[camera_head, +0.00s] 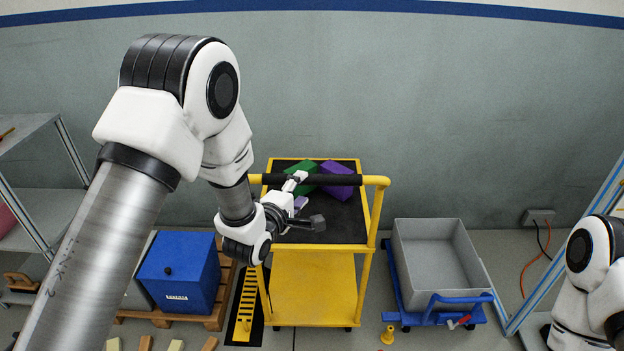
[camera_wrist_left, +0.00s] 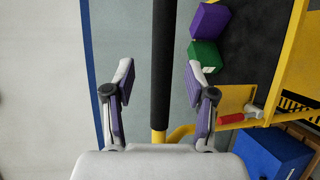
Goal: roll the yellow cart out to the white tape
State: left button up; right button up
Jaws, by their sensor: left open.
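The yellow cart (camera_head: 313,285) stands against the grey wall, with a black top deck and a black-gripped handle bar (camera_head: 335,180) across it. A green block (camera_head: 303,178) and a purple block (camera_head: 337,190) lie on the deck. My left gripper (camera_head: 303,203) is open over the deck, close to the bar. In the left wrist view my left gripper (camera_wrist_left: 160,78) has the black bar (camera_wrist_left: 162,60) between its spread fingers; whether the bar is within their depth I cannot tell. My right gripper is out of view. I see no white tape.
A blue box (camera_head: 180,275) on a wooden pallet stands left of the cart, with a black-and-yellow strip (camera_head: 245,305) between. A grey bin (camera_head: 437,255) on a blue dolly stands right. A small yellow object (camera_head: 387,335) is on the floor. A shelf is far left.

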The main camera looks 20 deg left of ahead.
aim_at(308, 182)
pick_arm(q)
jog(key=p+x, duration=0.1)
jog(key=x, duration=0.6)
jog(key=shift+w+f, duration=0.15)
grip_shut()
